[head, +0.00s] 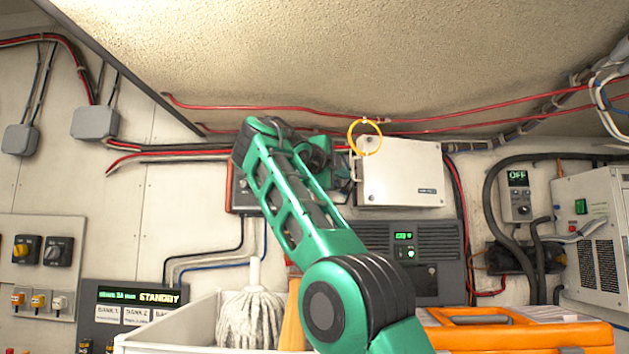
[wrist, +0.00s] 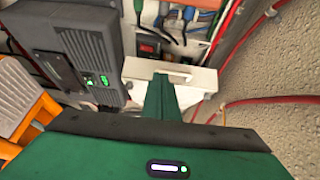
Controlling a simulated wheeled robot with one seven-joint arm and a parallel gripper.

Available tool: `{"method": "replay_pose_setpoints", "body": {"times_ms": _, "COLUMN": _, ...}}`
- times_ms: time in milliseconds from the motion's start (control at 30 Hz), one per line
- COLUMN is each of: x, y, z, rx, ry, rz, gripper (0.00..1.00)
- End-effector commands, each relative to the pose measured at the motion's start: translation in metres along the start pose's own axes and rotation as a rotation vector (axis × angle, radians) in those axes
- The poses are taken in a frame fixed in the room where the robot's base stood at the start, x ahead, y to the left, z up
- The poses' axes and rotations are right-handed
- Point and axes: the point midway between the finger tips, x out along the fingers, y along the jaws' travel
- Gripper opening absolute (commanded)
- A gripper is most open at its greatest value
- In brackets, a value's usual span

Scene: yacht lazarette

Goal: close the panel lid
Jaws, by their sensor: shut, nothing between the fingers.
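The white panel lid (head: 402,175) is on the back wall, right of my raised green arm in the head view. In the wrist view the lid (wrist: 138,70) shows as a pale slab with a slot in it. Beyond it are coloured wires and a red switch (wrist: 149,46), so the lid stands open. My gripper (wrist: 158,85) is shut and empty, its fingers overlapping the lid in the wrist view. I cannot tell if they touch it. In the head view my arm hides the fingertips and much of the panel behind it.
A grey unit with a green display (head: 405,240) is below the lid. A yellow ring (head: 365,137) is at its top left edge. Red cables (head: 290,109) run above. A white bin with a mop (head: 252,315) and an orange case (head: 520,335) stand in front.

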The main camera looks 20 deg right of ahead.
Motion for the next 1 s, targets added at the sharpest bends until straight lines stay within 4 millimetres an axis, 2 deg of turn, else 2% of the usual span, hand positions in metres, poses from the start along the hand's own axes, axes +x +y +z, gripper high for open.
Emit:
{"method": "replay_pose_setpoints", "body": {"times_ms": 267, "x": -0.004, "y": -0.001, "z": 0.013, "rx": -0.001, "ry": 0.0, "rz": -0.003, "gripper": 0.0}}
{"method": "replay_pose_setpoints", "body": {"times_ms": 433, "x": -0.013, "y": -0.004, "z": 0.022, "rx": -0.003, "ry": -0.005, "rz": -0.013, "gripper": 0.0}}
{"method": "replay_pose_setpoints", "body": {"times_ms": 700, "x": -0.011, "y": -0.004, "z": 0.032, "rx": 0.002, "ry": -0.006, "rz": -0.013, "gripper": 0.0}}
{"method": "replay_pose_setpoints", "body": {"times_ms": 1000, "x": -0.018, "y": -0.003, "z": 0.045, "rx": -0.005, "ry": -0.003, "rz": -0.011, "gripper": 0.0}}
